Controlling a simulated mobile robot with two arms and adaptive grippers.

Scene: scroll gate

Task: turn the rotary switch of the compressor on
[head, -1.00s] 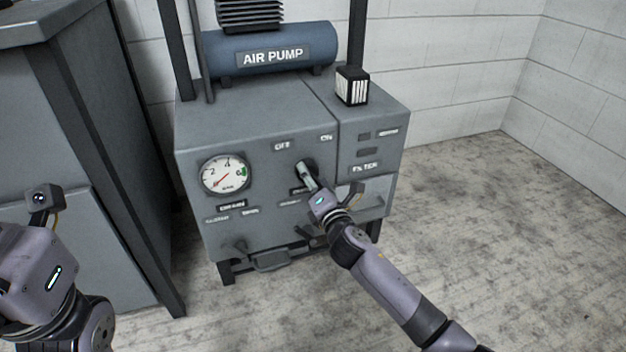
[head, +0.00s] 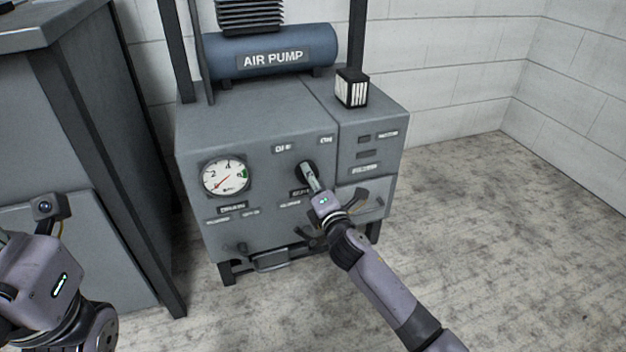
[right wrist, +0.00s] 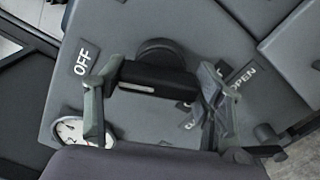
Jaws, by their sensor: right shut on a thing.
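The compressor (head: 255,125) is a grey cabinet with a blue AIR PUMP tank on top. Its rotary switch (head: 305,167) is a dark knob on the front panel, below the OFF label (head: 282,148) and the ON label (head: 326,140). In the right wrist view the switch (right wrist: 155,80) is a black bar with a pale mark on a round base, between the fingers. My right gripper (head: 311,178) is shut on it and hides part of it. My left gripper (head: 8,240) is at the left edge, away from the compressor; its fingers are mostly cut off.
A round gauge (head: 226,177) sits left of the switch, its red needle low. Small handles (head: 272,261) stick out along the lower front. A tall grey cabinet (head: 80,160) stands close on the left. The floor (head: 500,230) on the right is clear.

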